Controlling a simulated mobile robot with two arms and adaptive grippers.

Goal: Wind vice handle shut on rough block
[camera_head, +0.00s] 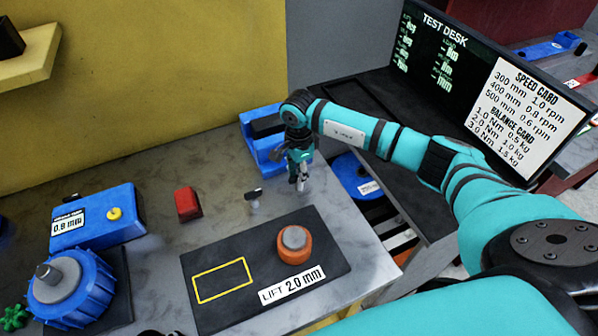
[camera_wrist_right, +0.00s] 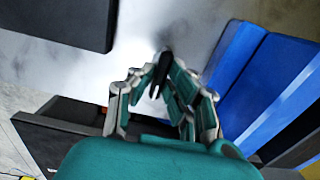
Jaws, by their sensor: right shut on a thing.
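The blue vice (camera_head: 250,151) stands at the back right of the bench, against the yellow wall. A dark block shape (camera_head: 267,127) lies in its top; I cannot tell whether the jaws touch it. My right gripper (camera_head: 301,180) points down at the vice's right front side. In the right wrist view, my right gripper (camera_wrist_right: 165,68) is shut on a thin dark piece, the vice handle (camera_wrist_right: 161,72); the fingers hide part of it. The blue vice body (camera_wrist_right: 262,85) fills the right of that view. My left gripper is not in view.
A black mat (camera_head: 215,315) bears an orange-ringed knob (camera_head: 294,244). A red block (camera_head: 187,204) and a small black-topped post (camera_head: 254,199) stand behind it. A blue box (camera_head: 98,219) and blue wheel (camera_head: 67,286) are at left. The test desk screen (camera_head: 480,90) stands at right.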

